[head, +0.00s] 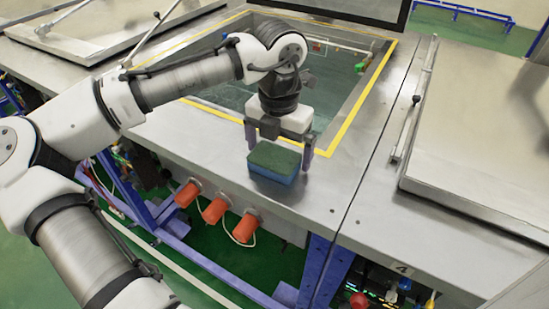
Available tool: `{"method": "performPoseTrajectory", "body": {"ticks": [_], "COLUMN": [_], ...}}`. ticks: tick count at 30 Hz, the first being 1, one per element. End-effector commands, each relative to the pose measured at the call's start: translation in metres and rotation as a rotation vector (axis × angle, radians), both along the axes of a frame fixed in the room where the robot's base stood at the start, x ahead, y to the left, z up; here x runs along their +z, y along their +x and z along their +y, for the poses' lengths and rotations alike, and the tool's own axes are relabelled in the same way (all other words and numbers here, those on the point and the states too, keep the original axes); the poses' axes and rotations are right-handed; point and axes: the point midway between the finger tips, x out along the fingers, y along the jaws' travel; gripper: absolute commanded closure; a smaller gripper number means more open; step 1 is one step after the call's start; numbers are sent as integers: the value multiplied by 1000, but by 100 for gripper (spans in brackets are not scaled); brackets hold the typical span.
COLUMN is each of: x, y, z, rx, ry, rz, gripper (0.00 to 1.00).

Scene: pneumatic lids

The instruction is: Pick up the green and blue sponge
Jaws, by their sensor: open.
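The green and blue sponge (274,164) lies on the metal rim of the open tank, with its green face up and its blue side toward me. My gripper (279,148) points down over it. One finger is at the sponge's left side and the other at its right side. The jaws are open, with the sponge between or just in front of them. I cannot tell whether either finger touches it.
The open tank (352,128) with a yellow-lined edge lies just behind the sponge. A closed metal lid (485,140) with a strut is at the right, another lid (95,30) at the upper left. Orange connectors (215,210) stick out below the front edge.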

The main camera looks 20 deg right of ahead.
Motion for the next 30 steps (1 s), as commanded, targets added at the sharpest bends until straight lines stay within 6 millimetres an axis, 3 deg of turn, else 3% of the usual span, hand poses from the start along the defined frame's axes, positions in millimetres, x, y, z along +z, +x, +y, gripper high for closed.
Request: {"method": "performPoseTrajectory", "body": {"ticks": [7, 16, 25, 30], "x": [-3, -3, 1, 16], "y": [0, 0, 0, 0], "z": [0, 0, 0, -1], "rx": [0, 0, 0, 0], "ry": [0, 0, -1, -3], "rz": [0, 0, -1, -1], "gripper": [0, 35, 36, 36]}}
